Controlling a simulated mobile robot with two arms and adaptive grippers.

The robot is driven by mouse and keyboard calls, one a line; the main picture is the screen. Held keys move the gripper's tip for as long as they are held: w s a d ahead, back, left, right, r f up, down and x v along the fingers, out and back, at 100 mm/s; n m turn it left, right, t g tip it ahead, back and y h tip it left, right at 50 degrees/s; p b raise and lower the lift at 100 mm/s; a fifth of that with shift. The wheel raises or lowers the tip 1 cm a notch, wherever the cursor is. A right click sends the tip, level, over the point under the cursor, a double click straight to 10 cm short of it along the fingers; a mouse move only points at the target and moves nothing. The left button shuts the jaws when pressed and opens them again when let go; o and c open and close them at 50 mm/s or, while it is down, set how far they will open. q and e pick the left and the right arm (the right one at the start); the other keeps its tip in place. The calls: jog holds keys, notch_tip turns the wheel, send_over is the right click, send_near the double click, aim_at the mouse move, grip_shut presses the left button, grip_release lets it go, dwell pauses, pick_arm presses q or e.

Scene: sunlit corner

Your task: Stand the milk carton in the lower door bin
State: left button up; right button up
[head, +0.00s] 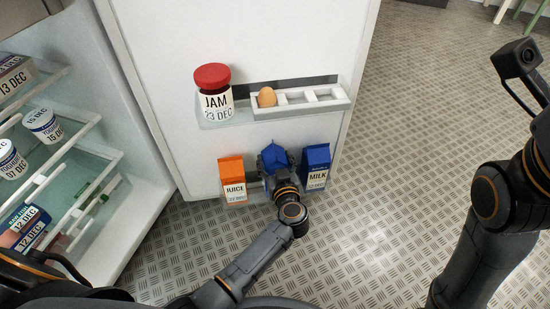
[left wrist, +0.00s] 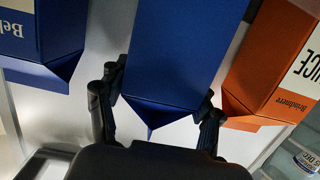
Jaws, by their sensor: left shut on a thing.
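My left gripper (head: 275,172) is shut on a blue carton (head: 272,155) at the lower door bin (head: 255,186). The held carton is upright in the head view, between an orange juice carton (head: 231,172) and a blue carton labelled MILK (head: 316,160). In the left wrist view the held carton (left wrist: 180,50) is between the two fingers (left wrist: 158,115), with the other blue carton (left wrist: 45,40) to the left and the juice carton (left wrist: 270,70) to the right. My gripper hides the held carton's lower front; I cannot tell whether its base touches the bin floor.
The upper door shelf holds a red-lidded jam jar (head: 213,92) and an egg tray (head: 300,106) with one egg (head: 267,97). The open fridge (head: 150,190) at left holds yoghurt tubs (head: 43,124) and boxes. Metal floor (head: 400,120) lies clear to the right of the door.

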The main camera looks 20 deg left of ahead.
pick_arm(q)
jog(key=shift+f, duration=0.4)
dwell(0.5)
jog(key=o, duration=1.9)
jog(key=shift+f, duration=0.1)
jog(key=shift+s+f, duration=0.1)
jog(key=v, duration=0.7)
